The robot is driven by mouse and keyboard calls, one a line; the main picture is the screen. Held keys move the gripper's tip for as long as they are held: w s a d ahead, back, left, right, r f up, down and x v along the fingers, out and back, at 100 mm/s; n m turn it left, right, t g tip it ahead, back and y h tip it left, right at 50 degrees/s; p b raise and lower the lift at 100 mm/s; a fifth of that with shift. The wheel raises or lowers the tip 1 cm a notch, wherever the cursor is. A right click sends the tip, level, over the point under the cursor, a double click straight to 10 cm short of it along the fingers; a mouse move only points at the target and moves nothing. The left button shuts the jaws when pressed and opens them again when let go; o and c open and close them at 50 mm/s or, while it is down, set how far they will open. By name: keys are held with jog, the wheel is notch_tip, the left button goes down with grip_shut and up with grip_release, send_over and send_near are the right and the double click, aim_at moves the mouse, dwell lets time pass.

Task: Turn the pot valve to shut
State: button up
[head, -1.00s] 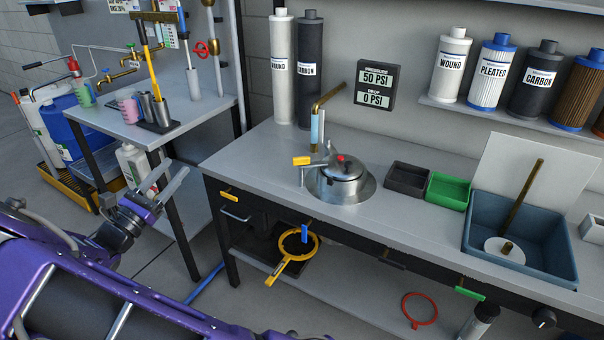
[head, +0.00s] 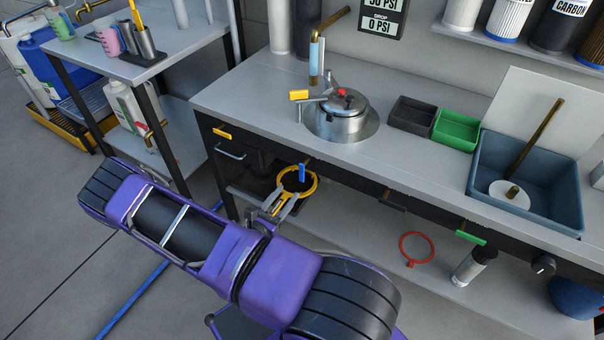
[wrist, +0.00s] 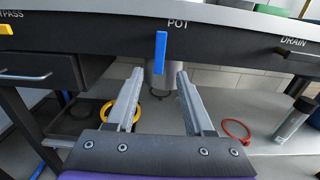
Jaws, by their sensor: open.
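The pot valve shows as a blue lever handle (wrist: 161,53) under the label POT on the dark front rail in the wrist view. It hangs straight down. In the head view the blue handle (head: 302,172) is on the bench front below the metal pot (head: 341,117). My gripper (wrist: 160,72) is open and empty, its two fingers pointing at the rail. In the wrist view the handle stands between the fingertips, seemingly just beyond them; I cannot tell any contact. In the head view my gripper (head: 284,198) is just below and left of the handle.
A yellow handle (wrist: 6,29) is at the left of the rail and the drain handle (wrist: 297,52) at the right. A yellow ring wrench (head: 312,187) is behind my fingers. A red ring (head: 417,249) and a cylinder (head: 474,265) are on the lower shelf.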

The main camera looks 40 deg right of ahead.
aim_at(301, 174)
jog(key=x, duration=1)
jog(key=shift+r, duration=0.1)
grip_shut()
